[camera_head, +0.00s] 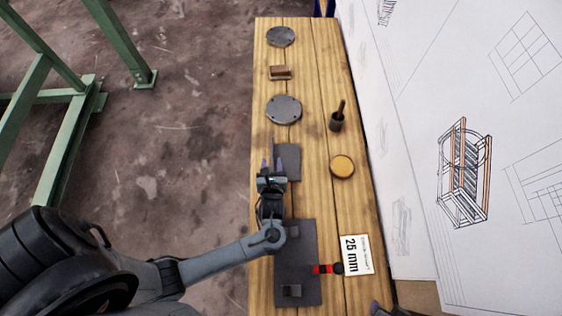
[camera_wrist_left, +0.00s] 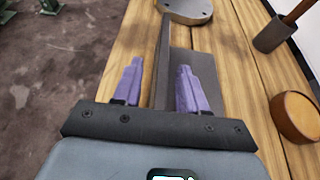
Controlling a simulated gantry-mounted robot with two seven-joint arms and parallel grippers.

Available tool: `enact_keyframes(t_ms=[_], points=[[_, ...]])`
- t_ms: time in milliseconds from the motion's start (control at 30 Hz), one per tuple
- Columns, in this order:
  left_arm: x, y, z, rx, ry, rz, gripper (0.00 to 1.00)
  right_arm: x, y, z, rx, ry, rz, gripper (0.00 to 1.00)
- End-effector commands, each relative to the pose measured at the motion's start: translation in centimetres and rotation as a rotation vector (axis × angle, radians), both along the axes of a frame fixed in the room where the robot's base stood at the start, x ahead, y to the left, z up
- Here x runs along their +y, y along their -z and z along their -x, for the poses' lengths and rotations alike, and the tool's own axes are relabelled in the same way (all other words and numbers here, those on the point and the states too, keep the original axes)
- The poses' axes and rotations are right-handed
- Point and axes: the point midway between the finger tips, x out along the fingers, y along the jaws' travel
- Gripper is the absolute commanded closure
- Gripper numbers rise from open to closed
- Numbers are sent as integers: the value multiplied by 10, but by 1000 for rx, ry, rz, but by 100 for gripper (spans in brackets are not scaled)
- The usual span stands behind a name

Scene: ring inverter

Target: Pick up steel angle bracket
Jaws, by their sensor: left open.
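The steel angle bracket (camera_head: 289,162) is a dark grey L-shaped piece on the wooden bench. One flange lies flat and the other stands up along its left side. My left gripper (camera_head: 272,165) is open at the bracket's left edge. In the left wrist view, the purple fingers of my left gripper (camera_wrist_left: 159,80) stand on either side of the bracket's upright flange (camera_wrist_left: 163,55), with a gap visible on the left. The right finger is over the flat flange. Whether either finger touches the bracket is unclear. My right gripper is not in view.
A round drilled plate (camera_head: 284,109) lies beyond the bracket. A yellow-brown disc (camera_head: 342,166) and a cup with a handle (camera_head: 337,121) stand to the right. A dark plate (camera_head: 312,240) with blocks, a red-black item (camera_head: 324,269) and a "25 mm" card (camera_head: 358,255) are nearer.

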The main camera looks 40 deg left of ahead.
Motion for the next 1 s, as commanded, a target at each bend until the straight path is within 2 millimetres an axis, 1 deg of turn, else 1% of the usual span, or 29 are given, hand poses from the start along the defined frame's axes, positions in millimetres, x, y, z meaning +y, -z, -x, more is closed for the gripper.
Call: enact_keyframes(t_ms=[33, 100, 367, 633, 1000], points=[[4, 5, -5, -1, 0, 0, 58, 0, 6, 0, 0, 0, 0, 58], [7, 6, -9, -1, 0, 0, 58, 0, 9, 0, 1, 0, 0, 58], [8, 6, -11, 1, 1, 1, 58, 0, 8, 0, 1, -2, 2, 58], [8, 6, -11, 1, 1, 1, 99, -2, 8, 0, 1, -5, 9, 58], [8, 6, -11, 0, 1, 2, 100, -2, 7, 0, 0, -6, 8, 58]])
